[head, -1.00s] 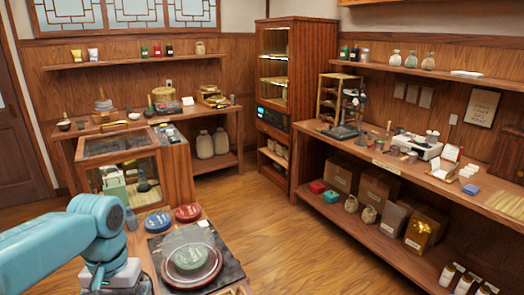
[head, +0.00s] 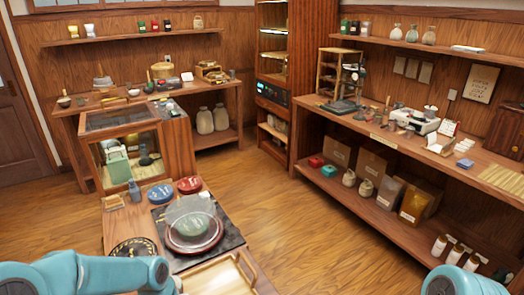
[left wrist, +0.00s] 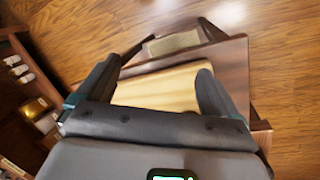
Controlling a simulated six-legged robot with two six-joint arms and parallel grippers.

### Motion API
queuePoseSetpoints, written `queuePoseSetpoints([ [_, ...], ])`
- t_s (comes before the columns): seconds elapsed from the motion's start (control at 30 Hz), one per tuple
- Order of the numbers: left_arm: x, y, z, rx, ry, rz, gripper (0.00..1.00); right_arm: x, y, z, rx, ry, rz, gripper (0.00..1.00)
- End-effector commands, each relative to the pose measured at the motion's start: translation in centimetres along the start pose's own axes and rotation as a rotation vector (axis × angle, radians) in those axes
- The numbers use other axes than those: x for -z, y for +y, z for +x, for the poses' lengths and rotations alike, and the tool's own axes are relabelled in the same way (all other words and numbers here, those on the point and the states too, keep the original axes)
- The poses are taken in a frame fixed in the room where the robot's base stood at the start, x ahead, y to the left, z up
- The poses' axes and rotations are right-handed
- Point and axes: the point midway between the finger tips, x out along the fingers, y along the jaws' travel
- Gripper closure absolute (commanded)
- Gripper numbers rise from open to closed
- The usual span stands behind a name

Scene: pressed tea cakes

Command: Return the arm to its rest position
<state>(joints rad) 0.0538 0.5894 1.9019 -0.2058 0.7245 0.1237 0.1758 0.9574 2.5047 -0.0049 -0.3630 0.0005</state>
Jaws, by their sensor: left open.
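My left arm (head: 90,275) lies low along the bottom left edge of the head view; its gripper is outside that view. In the left wrist view my left gripper (left wrist: 157,66) is open, its two dark fingers spread apart with nothing between them. Behind the fingers shows a pale wooden board (left wrist: 160,88) on a table. A part of my right arm (head: 462,284) shows at the bottom right of the head view; its gripper is not in view.
A glass case (head: 128,152) stands behind. The floor (head: 300,225) is clear.

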Motion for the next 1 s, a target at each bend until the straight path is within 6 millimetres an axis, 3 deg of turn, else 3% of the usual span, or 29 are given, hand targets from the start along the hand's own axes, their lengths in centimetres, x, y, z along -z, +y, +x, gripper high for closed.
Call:
queuePoseSetpoints([
  [0.03,-1.5,0.5,3.3,-0.032,-0.011,-0.005,0.06,0.0,0.0,0.0,0.0,0.0,0.0,0.57],
  [0.1,-3.5,1.3,7.5,-0.076,0.002,-0.021,0.06,0.0,0.0,0.0,0.0,0.0,0.0,0.57],
  [0.2,-6.8,2.2,12.0,-0.12,0.027,-0.058,0.06,0.0,0.0,0.0,0.0,0.0,0.0,0.57],
  [0.3,-9.9,2.7,14.9,-0.14,0.05,-0.097,0.06,0.0,0.0,0.0,0.0,0.0,0.0,0.57],
  [0.5,-15.8,2.9,18.0,-0.136,0.085,-0.162,0.06,0.0,0.0,0.1,0.0,0.0,0.0,0.57],
  [0.53,-14.9,2.3,20.0,-0.136,0.097,-0.159,0.06,0.1,0.8,2.1,0.0,0.001,0.0,0.57],
  [0.7,-14.4,1.5,23.6,-0.137,0.098,-0.157,0.06,0.1,2.1,5.8,0.0,-0.001,0.0,0.57],
  [0.83,-14.3,1.2,25.1,-0.137,0.099,-0.157,0.06,0.1,2.6,7.2,0.0,0.0,0.0,0.57],
  [1.0,-14.2,1.2,25.1,-0.137,0.1,-0.156,0.06,0.1,2.6,7.2,0.0,0.0,0.0,0.57],
])
